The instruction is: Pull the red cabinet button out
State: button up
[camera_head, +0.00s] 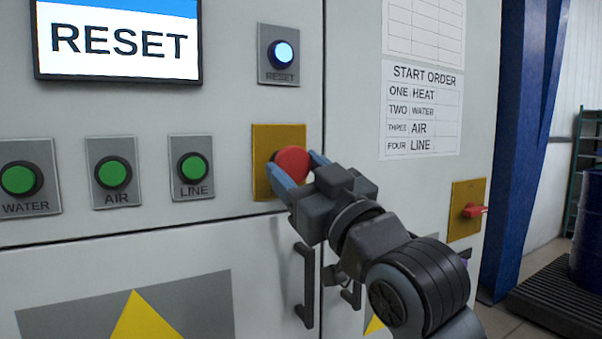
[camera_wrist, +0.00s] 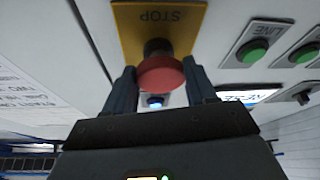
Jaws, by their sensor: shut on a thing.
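The red cabinet button (camera_head: 293,164) is a round mushroom-shaped knob on a yellow plate (camera_head: 265,136) on the grey cabinet front. My gripper (camera_head: 300,172) reaches in from the right with its blue fingers on either side of the button, shut on it. In the wrist view the red button (camera_wrist: 161,74) sits between the two fingers of my gripper (camera_wrist: 161,85). A dark stem (camera_wrist: 157,47) shows between the red head and the plate, which is marked STOP. Part of the plate is hidden behind my gripper in the head view.
Green WATER (camera_head: 18,180), AIR (camera_head: 112,173) and LINE (camera_head: 193,168) buttons are to the left. A lit RESET button (camera_head: 281,53) is above. Door handles (camera_head: 304,285) stick out below. A red switch (camera_head: 474,211) is at the right, near a blue post (camera_head: 520,130).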

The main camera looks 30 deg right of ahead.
jog(key=o, duration=1.5)
jog(key=p+v, duration=0.2)
jog(key=v, duration=0.5)
jog(key=shift+s, duration=0.45)
jog(key=shift+f, duration=0.2)
